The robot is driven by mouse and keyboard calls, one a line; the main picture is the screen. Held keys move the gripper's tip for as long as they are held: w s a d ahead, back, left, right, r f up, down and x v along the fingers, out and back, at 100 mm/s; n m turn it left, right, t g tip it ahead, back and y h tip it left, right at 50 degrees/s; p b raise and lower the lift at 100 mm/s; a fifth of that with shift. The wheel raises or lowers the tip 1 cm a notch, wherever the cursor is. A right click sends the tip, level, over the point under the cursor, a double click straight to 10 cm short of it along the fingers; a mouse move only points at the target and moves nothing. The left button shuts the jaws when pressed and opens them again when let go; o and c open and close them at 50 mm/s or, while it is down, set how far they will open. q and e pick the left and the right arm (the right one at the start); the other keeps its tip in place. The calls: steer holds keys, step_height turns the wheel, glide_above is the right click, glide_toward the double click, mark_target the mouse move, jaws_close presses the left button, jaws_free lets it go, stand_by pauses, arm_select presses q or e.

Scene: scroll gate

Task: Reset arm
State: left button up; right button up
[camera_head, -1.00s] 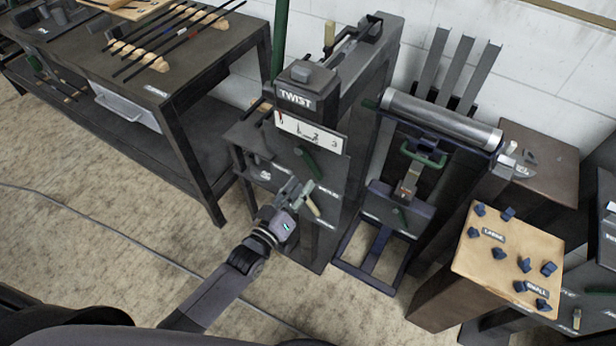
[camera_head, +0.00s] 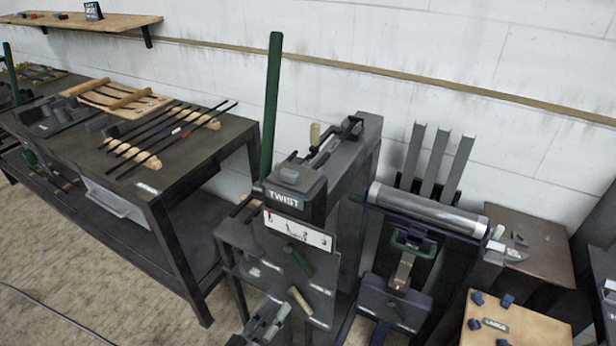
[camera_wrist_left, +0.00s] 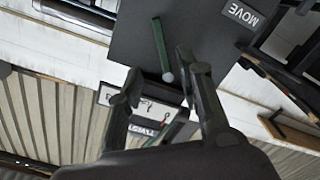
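My left gripper (camera_head: 268,322) shows at the bottom edge of the head view, in front of the twist machine (camera_head: 285,200) and beside its tan handle (camera_head: 300,300). I cannot tell from this view whether it touches the handle. In the left wrist view the gripper (camera_wrist_left: 159,70) has its two fingers apart, with nothing held between them. Beyond the fingers are a green handle (camera_wrist_left: 160,50) on a dark panel and a white scale plate. My right gripper is in neither view.
A dark workbench (camera_head: 160,187) with black rods on wooden blocks stands at the left. A roller machine (camera_head: 425,208) and a crate top with blue pieces (camera_head: 515,325) are at the right. Open floor (camera_head: 130,300) lies at lower left. A wall shelf (camera_head: 100,22) is above the bench.

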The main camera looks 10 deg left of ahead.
arm_select(q)
steer(key=s+a+f+m+g+y, duration=0.1)
steer(key=s+a+f+g, duration=0.2)
steer(key=f, duration=0.6)
steer(key=s+a+f+m+g+y, duration=0.15)
steer(key=s+f, duration=0.35)
steer(key=f, duration=0.5)
steer(key=s+a+f+g+y, duration=0.2)
steer(key=s+f+g, duration=0.2)
steer(key=f, duration=0.5)
steer(key=s+a+f+m+g+y, duration=0.1)
steer(key=s+f+g, duration=0.2)
steer(key=s, duration=0.9)
steer(key=s+a+f+m+g, duration=0.2)
steer(key=s+f+g, duration=0.2)
steer(key=s+f, duration=0.6)
steer(key=s, duration=0.2)
steer(key=shift+s+a+y, duration=0.2)
steer(key=shift+s+y, duration=0.1)
steer(key=shift+y, duration=0.05)
steer(key=shift+g, duration=0.25)
